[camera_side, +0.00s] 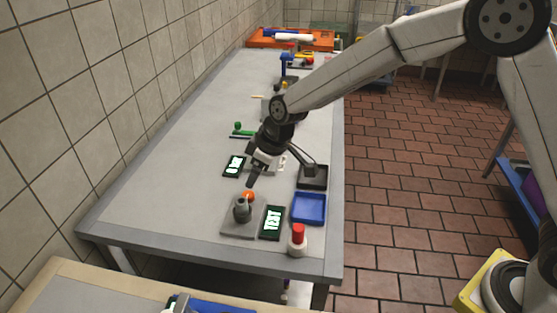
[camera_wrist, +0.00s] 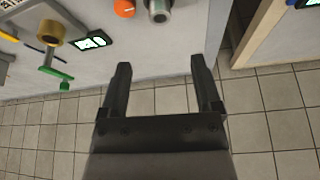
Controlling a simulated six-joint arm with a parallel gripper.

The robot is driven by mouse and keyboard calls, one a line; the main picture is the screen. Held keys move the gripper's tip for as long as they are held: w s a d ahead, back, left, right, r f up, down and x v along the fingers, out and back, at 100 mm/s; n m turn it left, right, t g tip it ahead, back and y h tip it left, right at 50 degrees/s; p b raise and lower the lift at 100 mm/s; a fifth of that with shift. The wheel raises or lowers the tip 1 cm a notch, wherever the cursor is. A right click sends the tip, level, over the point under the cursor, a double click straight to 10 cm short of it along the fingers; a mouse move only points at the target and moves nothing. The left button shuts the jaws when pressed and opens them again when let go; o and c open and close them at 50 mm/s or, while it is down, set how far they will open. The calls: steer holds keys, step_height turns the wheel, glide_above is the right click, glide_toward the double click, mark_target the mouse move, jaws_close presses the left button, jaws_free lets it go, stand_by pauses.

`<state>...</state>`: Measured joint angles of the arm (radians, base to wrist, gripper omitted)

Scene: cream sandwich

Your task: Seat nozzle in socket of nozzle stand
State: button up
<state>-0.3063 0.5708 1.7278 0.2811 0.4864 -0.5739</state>
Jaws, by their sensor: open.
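My gripper (camera_side: 251,182) is open and empty, above the table near its front part. In the wrist view its two fingers (camera_wrist: 160,68) stand wide apart with nothing between them. A dark grey, stepped round piece (camera_side: 241,211) stands upright on a light grey plate (camera_side: 232,231), just in front of and below the gripper. It also shows at the top edge of the wrist view as a metal cylinder (camera_wrist: 160,11), cut off by the frame. It looks like the nozzle stand, perhaps with the nozzle; I cannot tell them apart. An orange knob (camera_side: 249,196) sits right behind it.
Another display (camera_side: 234,166) and a green lever (camera_side: 241,134) stand behind. The table's left side is clear.

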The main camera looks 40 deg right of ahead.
stand_by(0.4)
steer(key=s+d+m+g+h, duration=0.1)
steer(key=s+d+m, duration=0.6)
steer(key=s+d, duration=1.1)
steer(key=s+h, duration=0.1)
steer(key=s, duration=0.3)
steer(key=shift+d+f+m+h, duration=0.15)
steer(key=shift+f+m+h, duration=0.15)
steer(key=shift+f+h, duration=0.1)
